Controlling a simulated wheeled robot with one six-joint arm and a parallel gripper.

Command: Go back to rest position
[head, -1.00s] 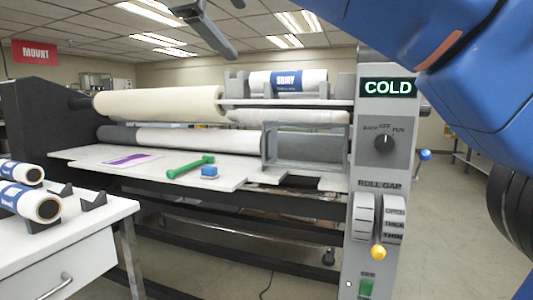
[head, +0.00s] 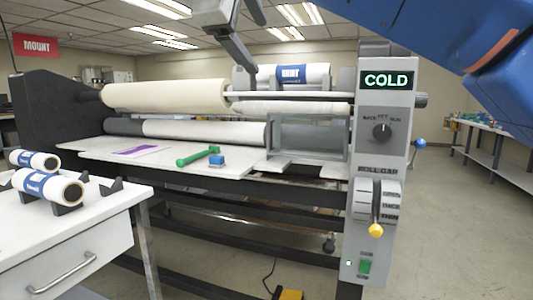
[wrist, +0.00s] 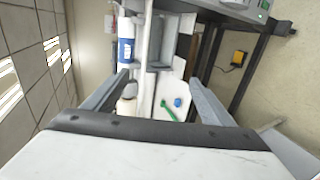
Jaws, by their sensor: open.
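My gripper (head: 252,40) hangs in the air at the top middle of the head view, in front of the laminator (head: 388,150). In the wrist view my gripper (wrist: 158,79) shows two grey fingers spread wide apart with nothing held between them. The green tool (wrist: 166,108) and the blue block (wrist: 177,102) appear beyond the fingers, apart from them. In the head view the green tool (head: 198,157) and the blue block (head: 216,161) lie on the laminator's white feed table (head: 110,154). My blue arm crosses the upper right.
A white side table (head: 70,225) with white-and-blue rolls (head: 48,186) stands at the left front. The control panel shows COLD. A yellow foot pedal (head: 290,294) is on the floor. Floor at the right is open, with a long bench (head: 495,140) behind.

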